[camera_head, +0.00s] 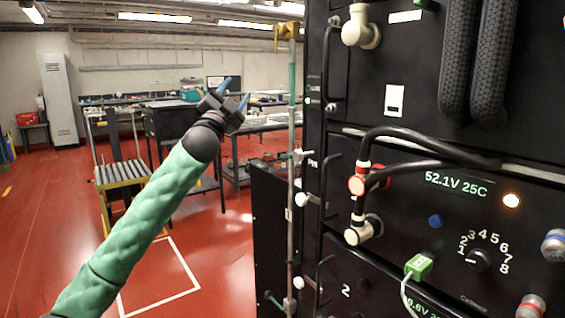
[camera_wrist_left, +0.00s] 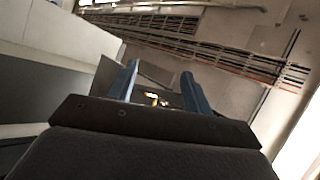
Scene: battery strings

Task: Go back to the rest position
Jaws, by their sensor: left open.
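My left arm, in a green sleeve, reaches up from the lower left in the head view. My left gripper (camera_head: 232,92) is raised in open air, left of the black battery rack (camera_head: 276,215), and touches nothing. In the left wrist view its two blue fingers (camera_wrist_left: 160,88) stand apart with nothing held between them. My right gripper is in neither view.
The rack at the right carries black cables (camera_head: 425,140), a green plug (camera_head: 419,265), a dial (camera_head: 479,259) and a lit display (camera_head: 456,184). A yellow-framed cart (camera_head: 122,172) and workbenches stand behind. Red floor (camera_head: 50,225) lies open at the left.

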